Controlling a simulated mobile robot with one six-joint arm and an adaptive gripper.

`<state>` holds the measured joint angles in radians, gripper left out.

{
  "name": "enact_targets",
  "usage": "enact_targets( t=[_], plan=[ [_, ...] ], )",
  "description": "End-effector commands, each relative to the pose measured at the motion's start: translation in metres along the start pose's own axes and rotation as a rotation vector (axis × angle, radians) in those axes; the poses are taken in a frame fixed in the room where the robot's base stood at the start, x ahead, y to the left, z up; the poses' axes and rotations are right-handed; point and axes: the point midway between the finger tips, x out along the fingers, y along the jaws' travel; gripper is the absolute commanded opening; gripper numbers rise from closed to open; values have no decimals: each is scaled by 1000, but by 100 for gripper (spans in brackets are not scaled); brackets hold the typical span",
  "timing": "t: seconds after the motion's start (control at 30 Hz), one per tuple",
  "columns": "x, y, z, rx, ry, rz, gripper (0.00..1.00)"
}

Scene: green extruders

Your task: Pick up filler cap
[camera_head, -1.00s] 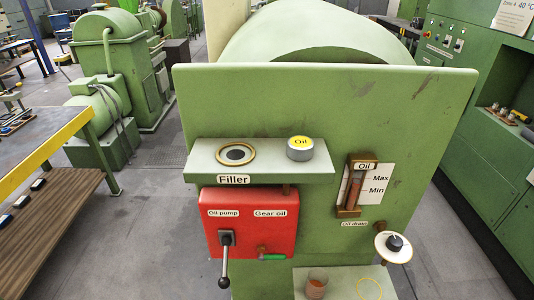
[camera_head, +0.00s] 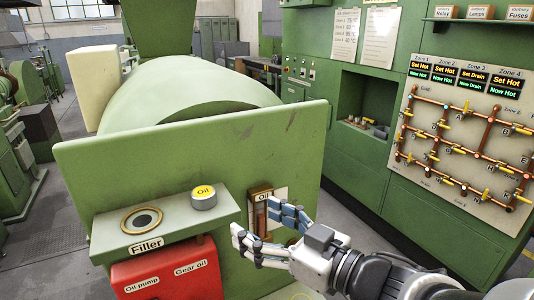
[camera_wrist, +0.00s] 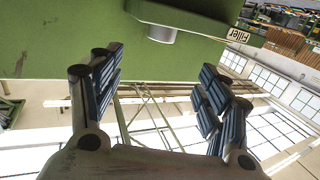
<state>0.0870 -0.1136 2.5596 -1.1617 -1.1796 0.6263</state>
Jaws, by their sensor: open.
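The filler cap (camera_head: 203,197) is a short silver cylinder with a yellow top marked "Oil". It sits upright on the right end of the green shelf (camera_head: 222,213), apart from the round brass-rimmed filler opening (camera_head: 142,219). My gripper (camera_head: 257,220) is open and empty, to the right of the cap and slightly lower in the picture, in front of the oil gauge (camera_head: 259,199), which it partly hides. In the wrist view the scene is upside down. The cap's grey side (camera_wrist: 155,33) shows there beyond and between the open fingers (camera_wrist: 160,75), clear of them.
A green upright panel (camera_head: 90,165) stands behind the shelf. A red box (camera_head: 150,274) labelled "Oil pump" and "Gear oil" hangs below it. A pipe board with valves (camera_head: 465,130) is at the right. Nothing stands between the gripper and the cap.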

Motion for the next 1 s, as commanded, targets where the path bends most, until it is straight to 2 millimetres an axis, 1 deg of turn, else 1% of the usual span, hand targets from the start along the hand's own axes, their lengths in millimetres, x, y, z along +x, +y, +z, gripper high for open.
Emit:
enact_targets(
  t=[0.1, 0.2, 0.33, 0.57, 0.83, 0.9, 1.0],
  plan=[
    [13, -5, -4, 10, 7, -24, 70],
    [27, -5, -5, 12, 4, -23, 70],
    [35, -4, -8, 12, 7, -22, 70],
    [49, -5, -6, 8, 3, -18, 70],
    [73, -5, -6, 7, 3, -18, 70],
    [90, -6, -2, 0, 8, -21, 70],
    [106, -6, -1, 1, 8, -18, 70]
  ],
)
